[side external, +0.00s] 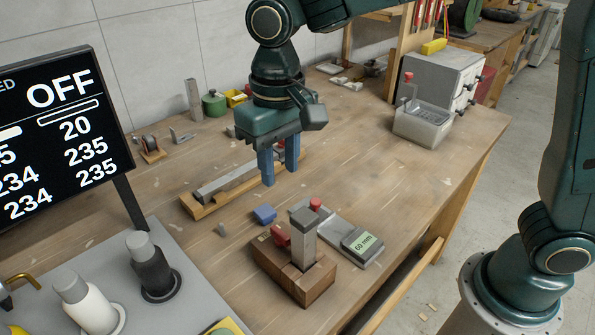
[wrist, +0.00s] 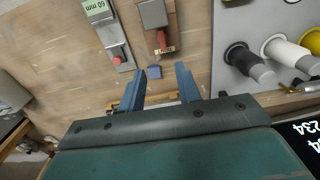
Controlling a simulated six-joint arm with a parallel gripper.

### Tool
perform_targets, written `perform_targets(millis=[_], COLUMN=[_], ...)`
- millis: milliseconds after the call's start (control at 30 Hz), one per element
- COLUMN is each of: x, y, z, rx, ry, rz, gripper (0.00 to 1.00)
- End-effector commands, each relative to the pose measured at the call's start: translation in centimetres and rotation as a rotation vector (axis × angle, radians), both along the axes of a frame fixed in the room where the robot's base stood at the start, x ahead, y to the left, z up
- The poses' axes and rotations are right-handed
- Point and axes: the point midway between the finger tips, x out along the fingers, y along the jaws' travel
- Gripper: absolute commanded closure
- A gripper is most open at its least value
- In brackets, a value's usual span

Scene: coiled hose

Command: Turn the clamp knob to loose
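A wooden block (side external: 294,268) with an upright grey metal post (side external: 303,243) carries a red knob (side external: 280,235) on its left side. The red knob also shows in the wrist view (wrist: 162,40). Beside it lies a grey metal fixture labelled 60 mm (side external: 361,243), with its own red knob (side external: 315,204). Which red knob is the clamp knob, and how it is set, I cannot tell. My gripper (side external: 279,176) hangs above the table behind these fixtures, its blue fingers apart with nothing between them. Both fingers show in the wrist view (wrist: 163,80).
A small blue block (side external: 264,214) lies near the wooden block. A long metal bar on a wooden base (side external: 228,185) lies beneath my gripper. A display reading OFF (side external: 62,135) and a grey panel with black and white spools (side external: 152,267) stand left. Table at right is mostly clear.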

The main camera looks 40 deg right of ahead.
Motion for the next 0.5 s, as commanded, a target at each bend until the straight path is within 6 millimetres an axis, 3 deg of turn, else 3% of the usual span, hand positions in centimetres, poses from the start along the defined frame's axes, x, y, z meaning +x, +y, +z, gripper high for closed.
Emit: perform_targets(millis=[500], x=[0.18], y=[0.55], z=[-1.2], rx=[-0.005], ry=[0.008], rz=[0.0], gripper=[0.66])
